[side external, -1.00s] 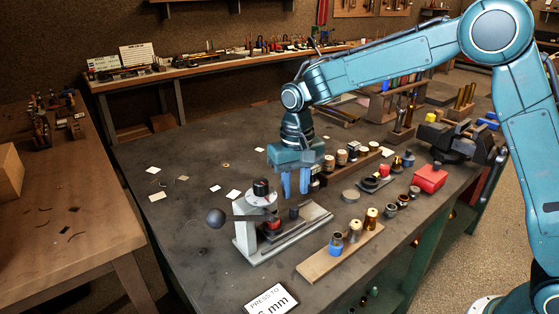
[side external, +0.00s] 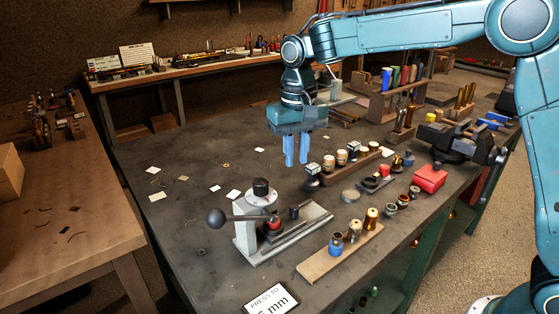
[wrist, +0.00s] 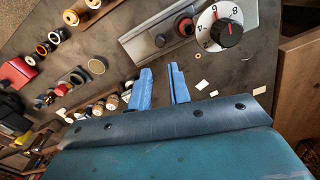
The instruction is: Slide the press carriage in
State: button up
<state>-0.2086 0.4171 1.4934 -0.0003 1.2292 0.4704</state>
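The press (side external: 244,236) is a grey stand with a black-topped white dial, a lever ending in a dark ball, and a long grey slide rail (side external: 308,226). A small dark post (side external: 294,212) stands upright over the rail; I take it to be on the carriage, whose edges I cannot make out. In the wrist view the numbered dial (wrist: 222,28) and the rail (wrist: 145,47) lie at the top, beyond the fingertips. My gripper (side external: 296,163) is above the bench behind the press, pointing down, apart from it. Its two blue fingers (wrist: 159,70) are apart with nothing between them.
A wooden strip (side external: 318,262) with several brass and blue pieces lies in front of the rail. A row of corks and small blocks (side external: 340,160) is right of my gripper. A red box (side external: 430,179) and a dark vise (side external: 450,140) stand farther right. The bench left of the press is mostly clear.

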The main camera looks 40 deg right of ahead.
grip_shut()
jog(key=w+d+f+m+y, duration=0.1)
jog(key=d+m+y, duration=0.1)
jog(key=d+m, duration=0.3)
jog(key=w+d+f+m+g+y, duration=0.1)
jog(key=d+f+m+y, duration=0.1)
jog(key=d+m, duration=0.4)
jog(key=shift+w+f+m, duration=0.3)
jog(key=shift+w+m, duration=0.1)
jog(key=shift+m, duration=0.1)
jog(key=shift+a, duration=0.15)
jog(key=x, duration=1)
jog(key=shift+s+a+r, duration=0.1)
jog(key=shift+s+a, duration=0.05)
jog(key=shift+a, duration=0.4)
jog(key=shift+s+a, duration=0.15)
jog(key=shift+a, duration=0.45)
jog(key=shift+s+a, duration=0.25)
jog(key=shift+a, duration=0.55)
